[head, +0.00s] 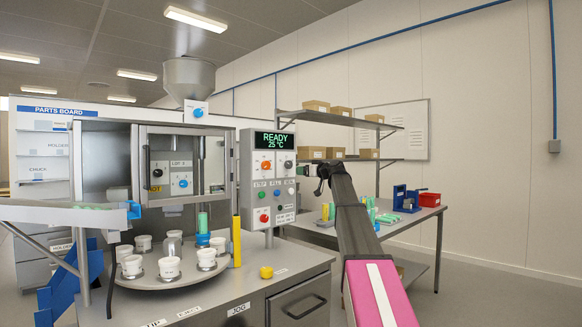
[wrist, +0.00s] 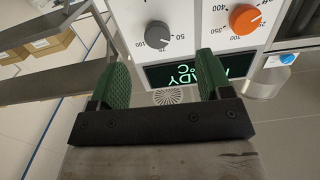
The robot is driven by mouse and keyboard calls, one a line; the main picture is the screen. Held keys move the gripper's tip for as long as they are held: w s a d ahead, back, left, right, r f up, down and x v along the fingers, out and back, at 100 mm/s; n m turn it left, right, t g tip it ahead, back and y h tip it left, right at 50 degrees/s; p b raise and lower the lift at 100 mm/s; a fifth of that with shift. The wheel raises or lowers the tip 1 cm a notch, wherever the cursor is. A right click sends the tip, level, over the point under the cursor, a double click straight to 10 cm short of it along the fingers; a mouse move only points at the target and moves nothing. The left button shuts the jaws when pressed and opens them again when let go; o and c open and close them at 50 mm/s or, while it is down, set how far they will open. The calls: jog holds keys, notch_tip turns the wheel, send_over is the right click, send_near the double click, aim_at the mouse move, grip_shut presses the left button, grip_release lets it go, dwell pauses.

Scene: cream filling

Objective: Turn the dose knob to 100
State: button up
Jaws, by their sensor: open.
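The control panel (head: 268,193) stands at the filling machine's right side. A grey knob (wrist: 158,35) on it has a scale with 50 and 100 in the wrist view, which shows the panel upside down. An orange knob (wrist: 244,19) beside it has a scale with higher numbers. In the head view the grey knob (head: 288,166) is right of the orange knob (head: 266,165). Which caption names the dose is too small to read. My gripper (wrist: 164,80) is open and empty; its green-padded fingers are apart from the grey knob, which shows in the gap between them.
The display (head: 275,142) above the knobs reads READY 25 °C. Coloured buttons (head: 264,217) sit below them. White cups stand on a round turntable (head: 146,283) at left. A side table (head: 405,225) with parts and a shelf (head: 330,118) with boxes are behind my arm.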

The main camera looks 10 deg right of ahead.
aim_at(290, 165)
jog(key=w+a, duration=0.2)
jog(key=w, duration=0.1)
jog(key=w+a+r, duration=0.1)
jog(key=w, duration=0.2)
jog(key=w+a+r, duration=0.1)
jog(key=w+a, duration=0.1)
jog(key=w, duration=0.1)
jog(key=shift+w+a+r, duration=0.2)
jog(key=shift+w+a, duration=0.1)
jog(key=c, duration=0.9)
